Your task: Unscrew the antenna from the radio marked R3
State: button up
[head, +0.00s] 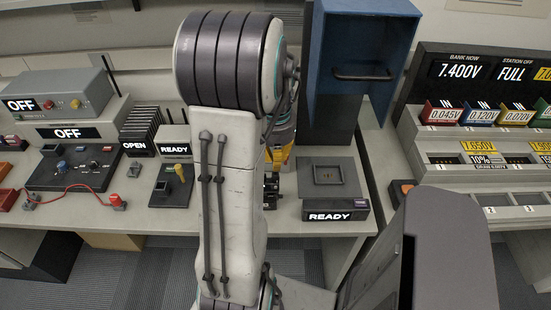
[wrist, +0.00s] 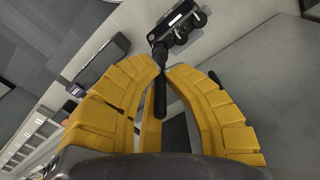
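My gripper (wrist: 162,70) has its two yellow fingers closed around a black rod-like antenna (wrist: 160,98), which runs between the fingertips toward the camera. The far end of the antenna meets a small black radio (wrist: 178,30) with two round knobs beside it, at the top of the wrist view. I cannot tell whether the antenna is still threaded in. No R3 mark is readable. In the head view my arm hides most of the gripper (head: 279,157); the dark radio (head: 270,190) shows partly below it, on the bench.
A blue open box (head: 365,50) stands behind, and a battery rack (head: 475,150) at right.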

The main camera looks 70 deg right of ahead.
grip_shut()
jog(key=n, duration=0.4)
jog(key=shift+n, duration=0.3)
jog(key=shift+n, duration=2.3)
